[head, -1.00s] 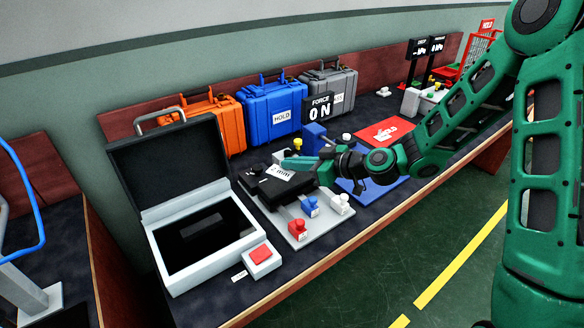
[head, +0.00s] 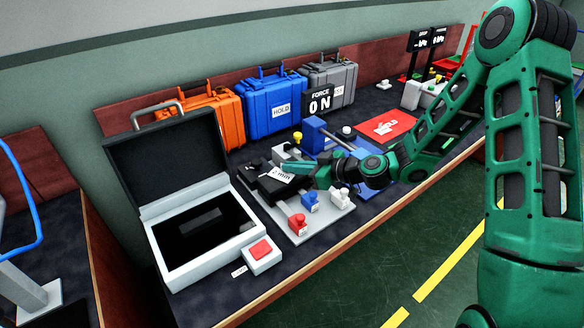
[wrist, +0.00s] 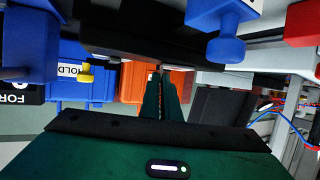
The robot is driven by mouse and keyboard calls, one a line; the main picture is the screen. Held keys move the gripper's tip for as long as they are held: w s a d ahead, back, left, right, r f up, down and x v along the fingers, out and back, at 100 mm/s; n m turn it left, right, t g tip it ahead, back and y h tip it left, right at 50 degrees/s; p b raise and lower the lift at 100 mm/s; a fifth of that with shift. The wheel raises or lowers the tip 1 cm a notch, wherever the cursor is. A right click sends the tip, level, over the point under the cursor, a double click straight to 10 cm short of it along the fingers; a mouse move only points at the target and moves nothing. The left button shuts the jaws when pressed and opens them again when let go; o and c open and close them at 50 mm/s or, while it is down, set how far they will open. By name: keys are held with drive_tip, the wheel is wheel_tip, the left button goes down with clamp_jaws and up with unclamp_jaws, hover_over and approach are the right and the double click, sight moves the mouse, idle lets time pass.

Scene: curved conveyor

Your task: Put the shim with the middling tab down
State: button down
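My gripper (head: 311,174) is low over the bench, beside a black block (head: 272,188) with a white label that seems to read 2 mm. In the wrist view the fingers of my gripper (wrist: 160,75) are close together, with their tips by a dark slab. I cannot tell if anything thin is between them. Red (head: 298,222), blue (head: 310,202) and white (head: 338,196) knobbed pieces stand in a row on a grey plate (head: 294,238). The blue one also hangs large in the wrist view (wrist: 226,40). No shim or tab can be made out clearly.
An open case (head: 165,275) with a dark inside stands at left, a red button box (head: 263,256) at its corner. Orange (head: 215,115), blue (head: 272,108) and grey (head: 330,82) cases line the back. A display (head: 320,102) reads FORCE 0 N. A red mat (head: 385,127) lies right.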

drive_tip(key=shift+f, duration=0.1)
drive_tip(key=c, duration=2)
unclamp_jaws()
drive_tip(key=v, duration=1.2)
